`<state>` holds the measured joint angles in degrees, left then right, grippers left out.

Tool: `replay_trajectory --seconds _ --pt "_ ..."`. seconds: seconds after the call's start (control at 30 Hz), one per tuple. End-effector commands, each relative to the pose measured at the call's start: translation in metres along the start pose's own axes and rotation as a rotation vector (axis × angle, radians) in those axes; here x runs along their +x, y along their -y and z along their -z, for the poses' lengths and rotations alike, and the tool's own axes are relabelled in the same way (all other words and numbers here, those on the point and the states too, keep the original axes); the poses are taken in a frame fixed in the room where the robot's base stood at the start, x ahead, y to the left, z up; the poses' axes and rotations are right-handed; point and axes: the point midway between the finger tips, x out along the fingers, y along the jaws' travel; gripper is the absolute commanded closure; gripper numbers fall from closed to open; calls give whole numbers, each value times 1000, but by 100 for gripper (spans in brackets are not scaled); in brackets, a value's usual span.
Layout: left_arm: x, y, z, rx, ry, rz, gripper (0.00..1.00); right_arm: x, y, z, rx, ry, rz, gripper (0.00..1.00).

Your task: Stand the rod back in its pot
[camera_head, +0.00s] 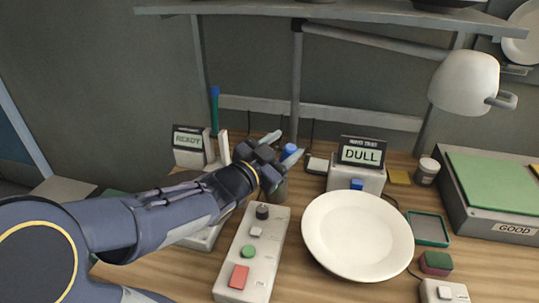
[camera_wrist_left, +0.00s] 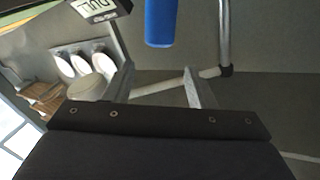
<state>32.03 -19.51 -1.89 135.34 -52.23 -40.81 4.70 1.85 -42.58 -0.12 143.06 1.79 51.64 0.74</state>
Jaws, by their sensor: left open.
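My left gripper (camera_head: 282,148) is open over the back middle of the table, its two pale fingers apart. My right gripper is not in view.
A white plate (camera_head: 357,235) stands right of a control box (camera_head: 252,250) with buttons. A DULL display (camera_head: 361,154) is behind it, a READY display (camera_head: 188,140) at left, with a thin teal stick (camera_head: 214,108) behind. A lamp (camera_head: 464,82) and a green-topped box (camera_head: 490,187) are at right.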

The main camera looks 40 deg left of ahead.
Motion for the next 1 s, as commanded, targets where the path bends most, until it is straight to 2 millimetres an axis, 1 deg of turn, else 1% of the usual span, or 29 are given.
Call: replay_trajectory --seconds 0.03,0.1,0.2,0.3,0.43,0.57,0.67,0.73,0.77,0.87,0.9,0.97,1.0 --pt "-11 1 2 3 -3 4 50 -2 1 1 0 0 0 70" --pt "-24 1 2 0 -3 3 50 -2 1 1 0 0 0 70" --pt "-38 1 2 1 -2 3 50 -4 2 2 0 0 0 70" --pt "-47 1 1 1 -2 1 50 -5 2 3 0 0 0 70" --pt "-51 0 0 -1 -1 -1 50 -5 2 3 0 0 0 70" --pt "-51 2 -3 -19 28 20 50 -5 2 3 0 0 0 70" --pt "-50 4 -13 -79 120 70 50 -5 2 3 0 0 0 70" --pt "-54 1 -27 -157 227 101 50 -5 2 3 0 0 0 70" --pt "-56 -4 -34 -199 283 107 50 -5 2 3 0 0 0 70" --pt "-73 -34 -57 -348 489 75 50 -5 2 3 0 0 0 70" --pt "-82 -51 -64 -407 573 40 50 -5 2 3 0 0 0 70" --pt "-99 -80 -71 -484 693 -33 50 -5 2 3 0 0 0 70" --pt "-111 -100 -73 -527 767 -89 50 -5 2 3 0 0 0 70"
